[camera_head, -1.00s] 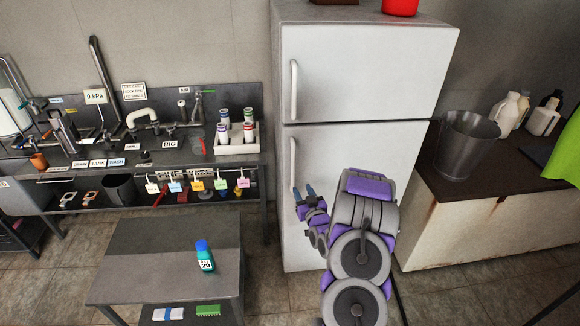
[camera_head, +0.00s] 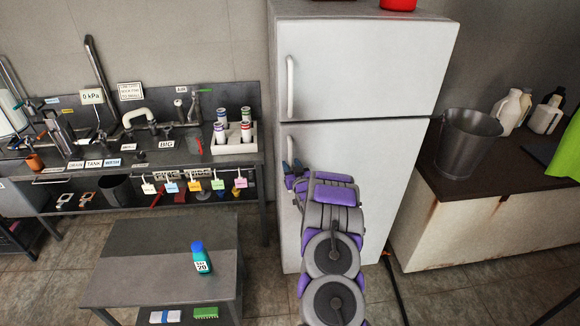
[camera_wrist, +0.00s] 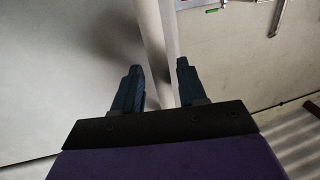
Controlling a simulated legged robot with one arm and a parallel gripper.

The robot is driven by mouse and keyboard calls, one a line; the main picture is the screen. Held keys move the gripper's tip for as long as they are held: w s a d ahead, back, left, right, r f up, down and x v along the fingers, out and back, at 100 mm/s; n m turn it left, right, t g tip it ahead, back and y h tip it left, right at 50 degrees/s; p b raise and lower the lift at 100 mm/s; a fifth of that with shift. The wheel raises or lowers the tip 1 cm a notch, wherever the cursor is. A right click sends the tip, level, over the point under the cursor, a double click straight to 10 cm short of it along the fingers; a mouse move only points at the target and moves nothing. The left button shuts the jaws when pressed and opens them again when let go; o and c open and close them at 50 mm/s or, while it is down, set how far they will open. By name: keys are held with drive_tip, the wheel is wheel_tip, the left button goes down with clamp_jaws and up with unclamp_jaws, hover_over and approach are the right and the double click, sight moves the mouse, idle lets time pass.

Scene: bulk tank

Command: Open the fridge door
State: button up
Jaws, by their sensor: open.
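The white fridge stands in the middle of the head view, with an upper door (camera_head: 362,68) and a taller lower door (camera_head: 375,185). Both doors look shut. The upper door has a vertical handle (camera_head: 290,87) on its left side. The lower handle (camera_head: 289,147) is mostly hidden behind my gripper and arm. My gripper (camera_head: 291,167) is at the lower door's left side, by that handle. In the wrist view my gripper (camera_wrist: 160,82) is open, and a pale bar, seemingly the handle (camera_wrist: 152,45), runs between its fingers. Contact cannot be told.
A low grey table (camera_head: 125,285) with a teal bottle (camera_head: 201,258) stands at the front left. A sink bench (camera_head: 70,165) is left of the fridge. A rusty white counter (camera_head: 480,230) with a bucket (camera_head: 465,145) is at its right. A dark cable lies on the floor.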

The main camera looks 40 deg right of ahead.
drive_tip(key=shift+w+d+f, duration=0.1)
drive_tip(key=shift+w+d, duration=0.3)
drive_tip(key=shift+d, duration=0.1)
drive_tip(key=shift+a+r, duration=0.25)
drive_tip(key=shift+a, duration=0.5)
drive_tip(key=shift+c, duration=0.2)
drive_tip(key=shift+d+f, duration=0.1)
drive_tip(key=shift+d, duration=0.35)
drive_tip(key=c, duration=0.6)
clamp_jaws()
drive_tip(key=shift+a, duration=0.1)
